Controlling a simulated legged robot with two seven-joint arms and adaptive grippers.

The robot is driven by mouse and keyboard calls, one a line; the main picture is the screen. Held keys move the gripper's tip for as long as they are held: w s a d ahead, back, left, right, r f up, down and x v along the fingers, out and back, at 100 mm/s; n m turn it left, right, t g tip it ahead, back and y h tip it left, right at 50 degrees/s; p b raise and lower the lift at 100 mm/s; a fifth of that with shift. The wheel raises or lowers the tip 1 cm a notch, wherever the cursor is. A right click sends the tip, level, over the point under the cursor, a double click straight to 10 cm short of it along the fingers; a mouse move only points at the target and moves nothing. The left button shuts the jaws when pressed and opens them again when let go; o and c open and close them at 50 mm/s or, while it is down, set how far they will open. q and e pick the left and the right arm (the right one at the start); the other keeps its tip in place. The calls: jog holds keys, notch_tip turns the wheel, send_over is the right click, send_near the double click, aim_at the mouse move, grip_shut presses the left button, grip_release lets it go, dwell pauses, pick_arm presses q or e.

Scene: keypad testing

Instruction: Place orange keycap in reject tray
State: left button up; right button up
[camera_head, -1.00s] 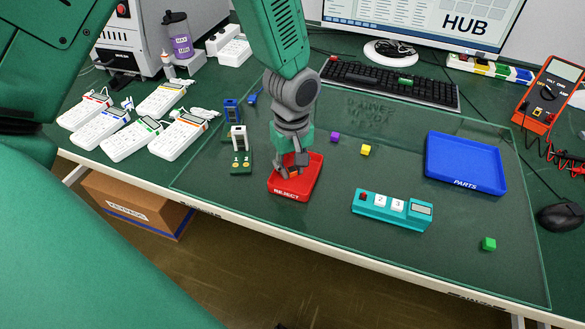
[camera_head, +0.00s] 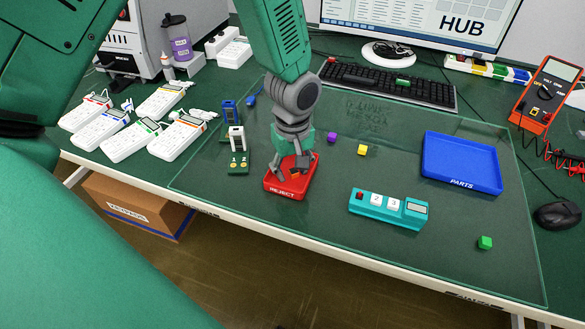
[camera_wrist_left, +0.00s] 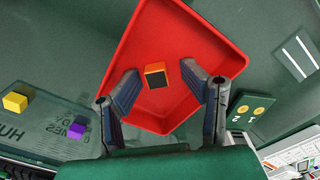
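The orange keycap (camera_wrist_left: 155,75) shows against the red floor of the reject tray (camera_wrist_left: 185,45), between my left fingers and apart from both; whether it rests on the floor is hard to tell. In the head view the red reject tray (camera_head: 288,189) sits near the table's front edge, with a bit of the orange keycap (camera_head: 295,173) showing among the fingers. My left gripper (camera_head: 292,174) points down over the tray with its fingers spread; they also show wide apart in the left wrist view (camera_wrist_left: 163,95). My right gripper is not in view.
A teal keypad tester (camera_head: 388,209) stands right of the tray, with a blue parts tray (camera_head: 462,186) beyond. Purple (camera_head: 332,137), yellow (camera_head: 362,150) and green (camera_head: 485,242) keycaps lie on the mat. A small stand (camera_head: 237,150) is left of the tray.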

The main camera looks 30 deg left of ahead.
aim_at(293, 171)
pick_arm(q)
jog(key=shift+s+d+r, duration=0.1)
jog(key=shift+d, duration=0.1)
notch_tip(293, 171, up, 12)
jog(key=p, duration=0.2)
jog(key=shift+r+p, duration=0.2)
jog(key=shift+p, duration=0.1)
jog(key=shift+a+f, duration=0.1)
